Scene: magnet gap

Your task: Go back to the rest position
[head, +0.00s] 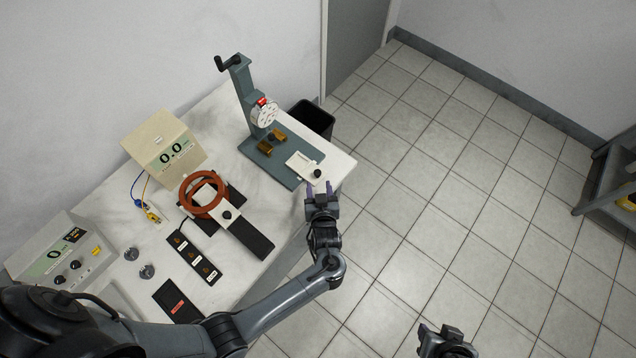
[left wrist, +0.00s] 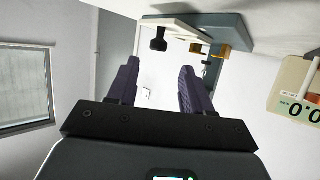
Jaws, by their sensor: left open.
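My left gripper (head: 322,190) is over the table's right front edge, close to the white plate (head: 303,165) with a black knob on the dial stand's base. In the left wrist view its two purple fingers (left wrist: 157,85) are spread apart with nothing between them. The black knob (left wrist: 158,41) shows beyond the fingers, apart from them. My right gripper (head: 446,340) is at the bottom edge over the floor; its fingers are not clear to see.
On the table (head: 335,165) stand the dial stand (head: 242,85), a meter reading 0.0 (head: 165,150), an orange-brown coil ring (head: 203,194) on a black rail, and a power box (head: 62,250). A black bin (head: 312,118) is behind the table.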

